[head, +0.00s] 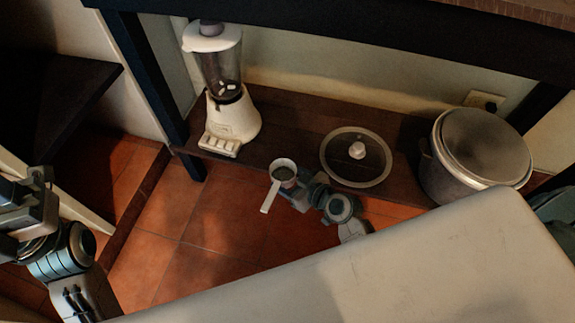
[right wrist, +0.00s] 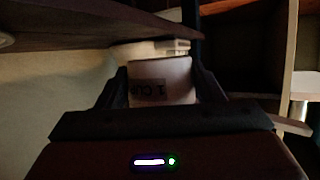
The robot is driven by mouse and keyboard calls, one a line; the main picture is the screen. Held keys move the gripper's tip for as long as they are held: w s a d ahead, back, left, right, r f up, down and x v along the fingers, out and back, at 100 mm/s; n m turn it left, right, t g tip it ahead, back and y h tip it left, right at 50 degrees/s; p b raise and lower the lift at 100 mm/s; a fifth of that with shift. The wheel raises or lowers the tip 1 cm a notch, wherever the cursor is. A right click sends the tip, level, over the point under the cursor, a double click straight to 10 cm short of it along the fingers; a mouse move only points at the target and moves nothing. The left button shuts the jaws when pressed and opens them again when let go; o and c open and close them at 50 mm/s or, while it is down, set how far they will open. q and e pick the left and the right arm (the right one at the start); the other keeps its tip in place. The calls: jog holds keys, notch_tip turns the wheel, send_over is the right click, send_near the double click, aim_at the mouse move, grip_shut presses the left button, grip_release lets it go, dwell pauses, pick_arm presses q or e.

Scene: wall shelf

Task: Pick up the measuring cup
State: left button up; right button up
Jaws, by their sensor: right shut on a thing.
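The measuring cup (head: 270,196) is small and pale, with a flat handle that points down and left in the head view. My right gripper (head: 290,187) is shut on it, just in front of the low shelf's edge.
A low wooden shelf (head: 285,120) holds a white blender (head: 232,118), a glass lid (head: 345,172) with a white knob and a large metal pot (head: 440,172). A pale surface (head: 420,265) fills the lower right. Tiled floor (head: 190,235) lies clear at left of centre.

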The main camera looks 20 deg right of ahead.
jog(key=shift+s+a+r+p, duration=0.1)
jog(key=shift+s+a, duration=0.1)
jog(key=shift+s, duration=0.7)
jog(key=shift+s+a+r+p, duration=0.1)
jog(key=shift+s+a, duration=0.15)
jog(key=shift+s, duration=0.6)
jog(key=shift+s+a+r+p, duration=0.1)
jog(key=shift+s+a, duration=0.1)
jog(key=shift+s, duration=0.7)
